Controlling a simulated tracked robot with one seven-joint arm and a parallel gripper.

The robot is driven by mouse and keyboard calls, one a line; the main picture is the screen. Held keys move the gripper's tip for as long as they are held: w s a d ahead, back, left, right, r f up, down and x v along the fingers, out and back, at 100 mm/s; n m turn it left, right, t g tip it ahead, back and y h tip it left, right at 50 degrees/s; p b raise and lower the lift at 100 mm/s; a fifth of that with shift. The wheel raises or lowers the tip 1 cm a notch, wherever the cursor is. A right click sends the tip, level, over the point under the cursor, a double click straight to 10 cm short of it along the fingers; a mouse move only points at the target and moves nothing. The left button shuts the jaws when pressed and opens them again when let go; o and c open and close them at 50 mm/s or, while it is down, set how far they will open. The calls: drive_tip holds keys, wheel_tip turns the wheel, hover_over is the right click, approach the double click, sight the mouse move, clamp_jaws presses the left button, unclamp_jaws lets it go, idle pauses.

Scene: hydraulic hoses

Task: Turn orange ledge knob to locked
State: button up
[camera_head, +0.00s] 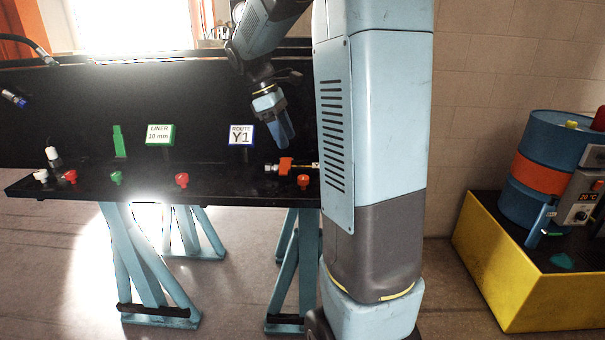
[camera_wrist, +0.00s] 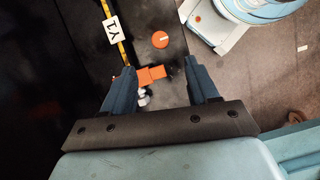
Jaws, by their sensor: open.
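An orange round knob (camera_head: 303,180) sits at the front edge of the black bench's ledge, close beside my blue column. It also shows in the wrist view (camera_wrist: 160,40), beyond my fingertips; I cannot make out a position mark on it. An orange block fitting (camera_head: 285,166) with a metal end lies just behind and left of the knob; in the wrist view it (camera_wrist: 151,75) lies between my fingers as seen from above. My gripper (camera_head: 287,143) points down above the ledge. In the wrist view its two blue fingers (camera_wrist: 160,66) stand wide apart with nothing gripped.
Red knobs (camera_head: 182,180) (camera_head: 69,177) and a green knob (camera_head: 116,177) line the ledge to the left. Signs "LINER 18 mm" (camera_head: 160,134) and "ROUTE Y1" (camera_head: 241,135) stand behind. A yellow strip (camera_wrist: 124,47) carries a Y1 tag (camera_wrist: 113,29). A blue drum (camera_head: 556,145) stands right.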

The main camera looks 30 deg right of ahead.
sight(303, 177)
drive_tip(key=x, duration=1.2)
drive_tip(key=shift+w+a, duration=0.1)
